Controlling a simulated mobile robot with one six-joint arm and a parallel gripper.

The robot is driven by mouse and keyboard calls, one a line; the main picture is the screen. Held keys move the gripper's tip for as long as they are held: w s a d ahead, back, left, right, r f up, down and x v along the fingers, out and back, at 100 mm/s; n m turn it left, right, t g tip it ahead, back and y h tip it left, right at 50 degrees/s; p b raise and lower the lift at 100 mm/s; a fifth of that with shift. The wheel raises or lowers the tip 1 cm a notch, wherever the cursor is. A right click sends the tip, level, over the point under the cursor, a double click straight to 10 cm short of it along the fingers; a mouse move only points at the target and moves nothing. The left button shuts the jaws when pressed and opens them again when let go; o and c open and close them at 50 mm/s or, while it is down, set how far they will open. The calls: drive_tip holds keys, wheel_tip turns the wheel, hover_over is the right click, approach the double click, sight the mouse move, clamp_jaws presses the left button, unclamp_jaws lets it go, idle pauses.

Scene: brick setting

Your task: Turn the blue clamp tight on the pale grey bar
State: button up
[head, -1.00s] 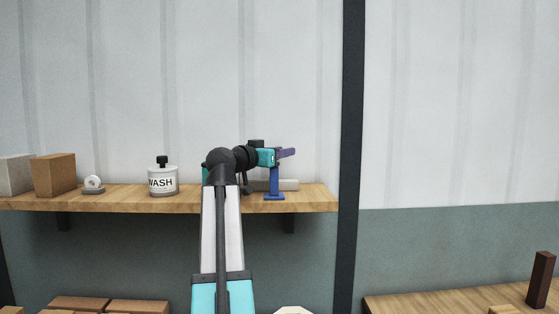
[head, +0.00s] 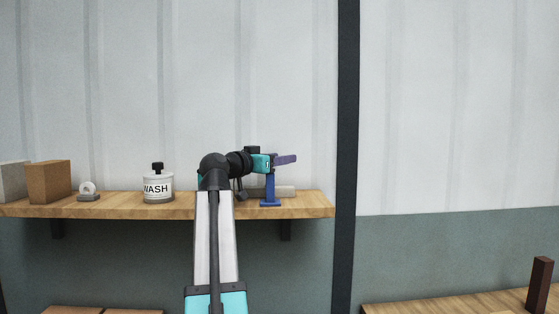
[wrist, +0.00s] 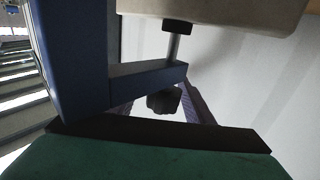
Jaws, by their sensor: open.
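The blue clamp (head: 269,188) stands upright on the wooden shelf in the head view, beside the pale grey bar (head: 285,192). In the wrist view the clamp's frame (wrist: 75,50) fills the left, and its arm carries a silver screw with a black pad at the bar's (wrist: 225,12) face. I cannot tell whether the pad touches the bar. My gripper (head: 286,160) is at the clamp's upper end. In the wrist view, the purple fingers of my gripper (wrist: 160,108) stand apart on either side of the clamp's dark knob (wrist: 163,100).
A white WASH bottle (head: 158,187), a small grey-and-white round item (head: 88,190) and brown (head: 48,182) and grey (head: 12,178) blocks stand left on the shelf (head: 110,207). The wall is close behind. A dark post (head: 346,150) rises right of the shelf.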

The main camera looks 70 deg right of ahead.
drive_tip(key=b+v, duration=0.1)
drive_tip(key=v, duration=1.2)
drive_tip(key=shift+a, duration=0.4)
drive_tip(key=shift+w, duration=0.15)
